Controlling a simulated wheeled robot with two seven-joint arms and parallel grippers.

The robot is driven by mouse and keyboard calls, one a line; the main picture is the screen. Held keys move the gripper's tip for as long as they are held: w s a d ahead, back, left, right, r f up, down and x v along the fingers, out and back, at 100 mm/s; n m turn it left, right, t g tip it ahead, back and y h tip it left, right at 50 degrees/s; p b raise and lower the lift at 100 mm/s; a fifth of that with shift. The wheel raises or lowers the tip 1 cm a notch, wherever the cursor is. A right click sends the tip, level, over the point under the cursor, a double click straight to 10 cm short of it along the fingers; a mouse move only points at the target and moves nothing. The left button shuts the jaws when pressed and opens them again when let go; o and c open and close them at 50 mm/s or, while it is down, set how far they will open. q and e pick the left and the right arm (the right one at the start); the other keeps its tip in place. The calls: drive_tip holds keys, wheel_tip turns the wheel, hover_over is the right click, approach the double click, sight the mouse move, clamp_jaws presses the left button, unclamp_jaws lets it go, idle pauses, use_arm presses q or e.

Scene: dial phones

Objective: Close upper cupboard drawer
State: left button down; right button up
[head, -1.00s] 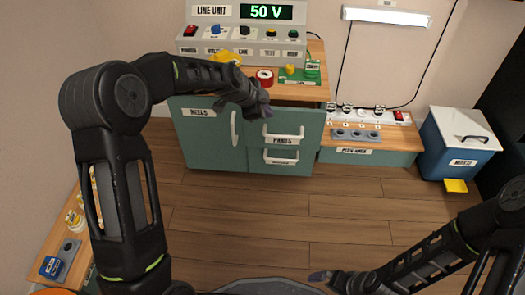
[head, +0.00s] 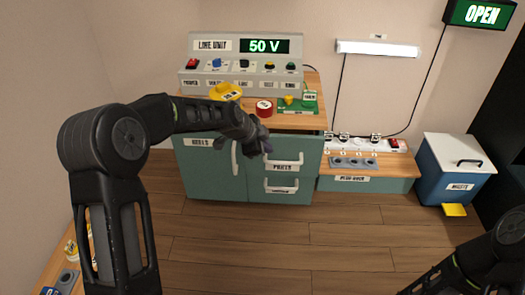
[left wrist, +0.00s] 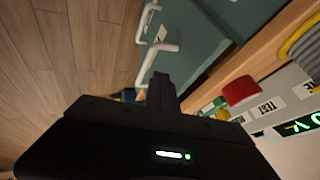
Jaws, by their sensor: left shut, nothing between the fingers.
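The green cupboard (head: 212,180) has a left door labelled REELS and two drawers on its right. The upper drawer (head: 308,155), labelled PARTS, stands out a little, with a dark gap under the worktop. Its white handle (head: 284,161) also shows in the left wrist view (left wrist: 152,62). The lower drawer (head: 300,192) looks flush. My left gripper (head: 266,149) is shut and empty, in front of the upper drawer's top left part. In the left wrist view its fingers (left wrist: 162,90) are close to the drawer front; contact cannot be told. My right gripper is out of view.
A low socket bench (head: 345,183) and a blue waste bin (head: 455,172) stand right. The floor in front is clear.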

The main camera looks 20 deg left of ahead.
use_arm(q)
drive_tip(key=p+v, duration=0.3)
drive_tip(key=v, duration=0.7)
drive_tip(key=c, duration=2.2)
unclamp_jaws()
drive_tip(key=shift+w, duration=0.1)
